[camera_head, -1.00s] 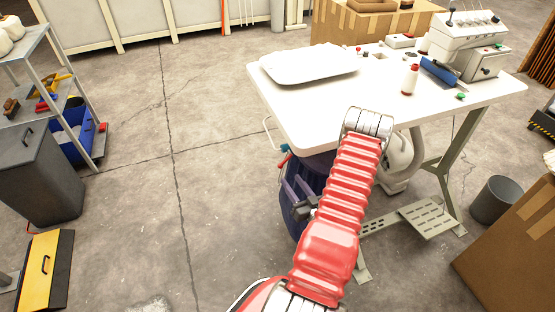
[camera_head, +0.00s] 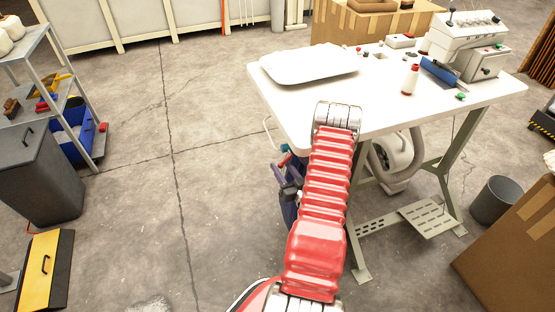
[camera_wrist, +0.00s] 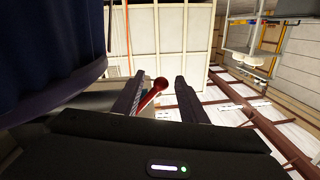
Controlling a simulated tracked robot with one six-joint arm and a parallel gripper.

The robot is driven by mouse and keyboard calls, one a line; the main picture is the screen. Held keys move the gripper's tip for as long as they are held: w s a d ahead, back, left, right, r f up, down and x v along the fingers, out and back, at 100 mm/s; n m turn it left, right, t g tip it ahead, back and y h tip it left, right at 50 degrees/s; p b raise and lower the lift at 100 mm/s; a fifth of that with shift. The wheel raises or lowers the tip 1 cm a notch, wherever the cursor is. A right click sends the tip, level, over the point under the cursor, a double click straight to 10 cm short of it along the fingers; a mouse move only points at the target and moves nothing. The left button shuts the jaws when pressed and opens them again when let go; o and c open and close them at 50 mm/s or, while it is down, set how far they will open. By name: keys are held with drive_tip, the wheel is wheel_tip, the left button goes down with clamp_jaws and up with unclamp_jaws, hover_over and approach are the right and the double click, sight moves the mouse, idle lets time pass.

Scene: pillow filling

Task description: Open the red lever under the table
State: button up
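A red lever (camera_wrist: 152,97) with a round knob shows in the wrist view, in the space between the two dark fingers of my gripper (camera_wrist: 161,78), closer to the left finger. The fingers are apart; I cannot tell whether either touches the lever. In the head view a small red piece (camera_head: 284,160) shows under the left edge of the white table (camera_head: 380,112), with my gripper (camera_head: 281,177) just below it. Dark blue fabric (camera_wrist: 45,40) fills the upper left of the wrist view. My red arm hides much of the space under the table.
The table carries a white tray-like item (camera_head: 310,64), a thread spool (camera_head: 410,80) and a sewing machine (camera_head: 468,45). A white hose-like machine (camera_head: 393,160) and metal legs stand below. Open floor (camera_head: 215,190) lies to the left. A cardboard box (camera_head: 510,250) is at right.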

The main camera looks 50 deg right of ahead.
drive_tip(key=shift+x, duration=2.5)
drive_tip(key=shift+c, duration=0.4)
clamp_jaws()
